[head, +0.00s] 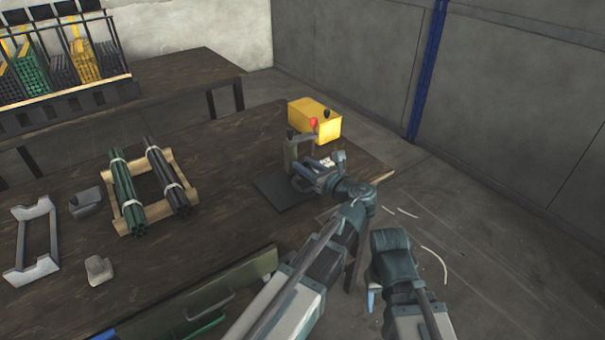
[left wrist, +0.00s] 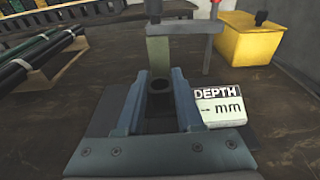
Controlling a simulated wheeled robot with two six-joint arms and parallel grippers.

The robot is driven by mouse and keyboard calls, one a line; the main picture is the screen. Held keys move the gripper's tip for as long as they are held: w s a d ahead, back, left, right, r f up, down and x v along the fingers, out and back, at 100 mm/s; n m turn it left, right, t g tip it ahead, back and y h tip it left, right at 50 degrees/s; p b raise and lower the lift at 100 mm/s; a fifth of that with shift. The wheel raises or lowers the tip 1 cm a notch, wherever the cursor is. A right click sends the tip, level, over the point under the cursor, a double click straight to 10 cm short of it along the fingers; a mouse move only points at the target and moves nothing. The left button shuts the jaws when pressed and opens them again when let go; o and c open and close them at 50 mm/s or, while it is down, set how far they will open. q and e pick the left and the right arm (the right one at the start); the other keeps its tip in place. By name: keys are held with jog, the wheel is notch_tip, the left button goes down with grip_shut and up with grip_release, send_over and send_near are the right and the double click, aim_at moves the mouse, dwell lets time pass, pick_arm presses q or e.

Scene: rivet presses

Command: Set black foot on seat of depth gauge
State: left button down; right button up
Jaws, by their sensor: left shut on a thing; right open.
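My left gripper (head: 307,181) is at the depth gauge (head: 303,148), low over the dark plate beside it. In the left wrist view the two fingers (left wrist: 158,88) are shut on a small dark round piece with a hollow top, apparently the black foot (left wrist: 159,86). The gauge's grey-green post (left wrist: 160,55) stands right behind it, and a red-handled rod (left wrist: 211,35) hangs to its right. The gauge's label (left wrist: 220,105) reads "DEPTH" and "mm". The seat is hidden, so I cannot tell whether the foot touches it. My right gripper (head: 372,298) is open, off the table's right side.
A yellow box (head: 318,121) stands behind the gauge. A dark plate (head: 281,193) lies left of my left gripper. A wooden rack (head: 181,171) with green and black rod bundles, a grey frame (head: 33,240) and small grey blocks lie further left. Table space between is clear.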

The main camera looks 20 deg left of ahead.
pick_arm(q)
jog(key=shift+f+b, duration=1.65)
jog(key=shift+f, duration=0.1)
jog(key=shift+f, duration=0.2)
jog(key=c, duration=0.8)
grip_release()
jog(key=shift+c, duration=0.2)
jog(key=shift+r, duration=0.2)
